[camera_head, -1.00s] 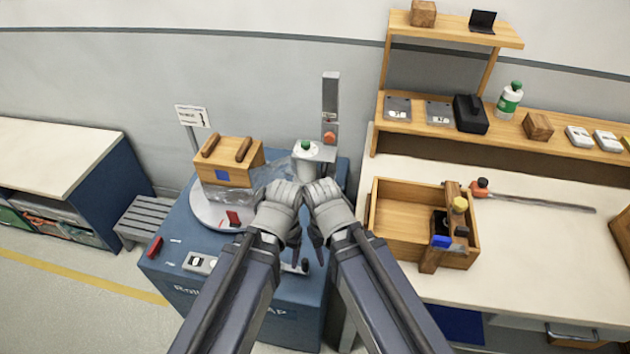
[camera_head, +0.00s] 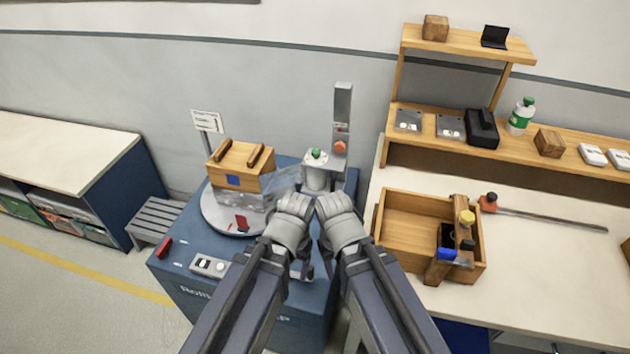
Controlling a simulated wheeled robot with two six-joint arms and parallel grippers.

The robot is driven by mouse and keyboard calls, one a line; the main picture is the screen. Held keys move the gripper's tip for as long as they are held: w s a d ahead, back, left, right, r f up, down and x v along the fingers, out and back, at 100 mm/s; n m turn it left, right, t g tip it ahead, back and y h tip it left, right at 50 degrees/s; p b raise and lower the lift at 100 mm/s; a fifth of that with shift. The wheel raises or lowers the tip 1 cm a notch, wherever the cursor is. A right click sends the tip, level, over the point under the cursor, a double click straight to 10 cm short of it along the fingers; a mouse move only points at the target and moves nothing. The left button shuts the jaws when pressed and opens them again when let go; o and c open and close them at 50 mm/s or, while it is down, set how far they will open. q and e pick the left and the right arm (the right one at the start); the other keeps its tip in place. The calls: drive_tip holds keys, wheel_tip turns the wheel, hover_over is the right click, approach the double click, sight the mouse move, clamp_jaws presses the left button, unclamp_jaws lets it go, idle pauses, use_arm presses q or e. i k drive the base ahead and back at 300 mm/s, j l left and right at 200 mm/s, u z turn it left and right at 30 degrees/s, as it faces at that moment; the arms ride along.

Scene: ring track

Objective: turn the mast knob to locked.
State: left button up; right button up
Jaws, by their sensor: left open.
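The grey mast (camera_head: 342,108) stands upright at the back of the blue wrapping machine (camera_head: 180,275). An orange-red knob (camera_head: 340,147) sits on its front, low down; its setting is too small to read. A white roll with a green cap (camera_head: 316,155) stands just left of the knob. My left gripper (camera_head: 303,268) is open, in front of and below the mast, apart from the knob. My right gripper (camera_head: 325,243) is close beside it on the right, also apart from the knob; its fingers are mostly hidden by its wrist.
A wooden box (camera_head: 240,165) wrapped in clear film sits on the round turntable (camera_head: 212,215). A sign (camera_head: 207,121) stands behind it. The bench (camera_head: 545,260) at right holds a wooden tray (camera_head: 400,200) and a bar clamp (camera_head: 550,218). A grey step (camera_head: 155,222) stands at left.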

sight(340, 147)
drive_tip(key=j+z, duration=0.1)
drive_tip(key=z, duration=1.45)
drive_tip(key=k+j, duration=0.15)
drive_tip(key=k, duration=0.4)
drive_tip(key=i+j, duration=0.3)
